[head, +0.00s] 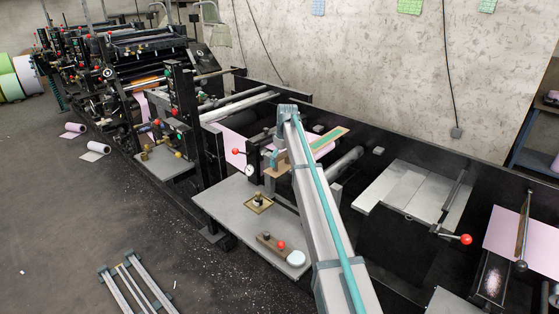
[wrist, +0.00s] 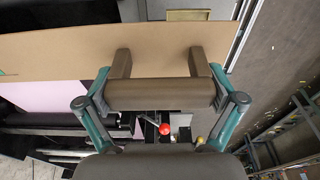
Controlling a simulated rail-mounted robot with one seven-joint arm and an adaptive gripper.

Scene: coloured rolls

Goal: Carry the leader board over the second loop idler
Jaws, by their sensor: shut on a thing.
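The leader board is a flat tan board (wrist: 60,52) that spans the upper part of the wrist view. Its brown bar handle (wrist: 160,95) stands on two posts. My gripper (wrist: 158,103) has one teal finger at each end of the bar and is shut on it. In the head view the gripper (head: 277,159) holds the board (head: 326,140) above the machine's roller section, beside a pink sheet (head: 232,141). A grey roller (head: 346,160) lies just right of the board, and silver rollers (head: 238,107) lie behind left. I cannot tell which roller is the second loop idler.
A grey side table (head: 225,205) below my arm carries a brass fitting (head: 258,203) and a block with a red knob (head: 281,244). A dial gauge (head: 249,169) stands close to the gripper. Pale plates (head: 410,190) lie to the right. A wall runs behind.

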